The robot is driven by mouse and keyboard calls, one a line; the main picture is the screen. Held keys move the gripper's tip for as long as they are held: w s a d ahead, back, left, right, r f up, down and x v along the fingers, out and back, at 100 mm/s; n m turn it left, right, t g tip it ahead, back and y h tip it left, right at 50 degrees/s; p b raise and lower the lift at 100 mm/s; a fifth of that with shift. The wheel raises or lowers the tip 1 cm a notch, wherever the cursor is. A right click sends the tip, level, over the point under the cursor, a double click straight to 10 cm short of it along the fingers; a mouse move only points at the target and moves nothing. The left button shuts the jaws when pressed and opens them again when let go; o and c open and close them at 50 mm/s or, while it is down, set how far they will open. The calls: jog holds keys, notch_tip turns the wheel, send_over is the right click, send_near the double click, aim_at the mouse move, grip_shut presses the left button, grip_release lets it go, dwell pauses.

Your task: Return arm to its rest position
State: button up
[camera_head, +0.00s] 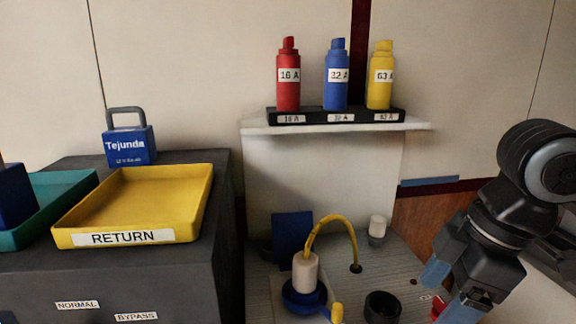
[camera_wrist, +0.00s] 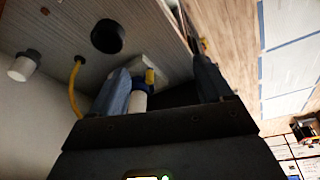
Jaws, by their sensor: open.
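My gripper (camera_head: 452,287) is at the lower right of the head view, with its blue-grey fingers apart and nothing between them. It hangs over the right side of the grey ribbed surface. In the wrist view my gripper (camera_wrist: 165,85) shows its two fingers spread, with a white and blue plug with a yellow part visible beyond them. In the head view this white plug (camera_head: 305,271) stands upright in a blue round base, with a yellow cable arching from it to the surface. A small red piece (camera_head: 438,306) shows between my fingers' outlines, partly hidden.
A shelf (camera_head: 330,127) carries red (camera_head: 288,90), blue (camera_head: 336,90) and yellow (camera_head: 380,90) bottles. A yellow RETURN tray (camera_head: 135,200) and a blue padlock (camera_head: 130,145) are on the grey cabinet at left. A black round socket (camera_head: 382,307) and a white knob (camera_head: 377,228) are near my gripper.

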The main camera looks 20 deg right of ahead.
jog(key=w+a+r+m+t+y, duration=0.4)
jog(key=w+a+r+t, duration=0.25)
jog(key=a, duration=0.35)
jog(key=w+a+r+m+t+y, duration=0.35)
jog(key=w+a+r+t, duration=0.3)
jog(key=a, duration=0.35)
jog(key=s+d+f+m+t+h, duration=0.1)
jog(key=s+d+f+m+h, duration=0.1)
jog(key=s+f+m+h, duration=0.45)
jog(key=s+d+f+m+t+h, duration=0.1)
jog(key=s+f+m+h, duration=0.15)
jog(key=s+f, duration=0.8)
jog(key=s+d+f+n+g, duration=0.1)
jog(key=s+d+f+n, duration=0.2)
jog(key=s, duration=0.6)
jog(key=s+d+f+n+g, duration=0.1)
jog(key=s+d+f+n, duration=0.2)
jog(key=s, duration=0.6)
jog(key=shift+f+g, duration=0.3)
jog(key=shift+f, duration=0.2)
jog(key=shift+n+h, duration=0.25)
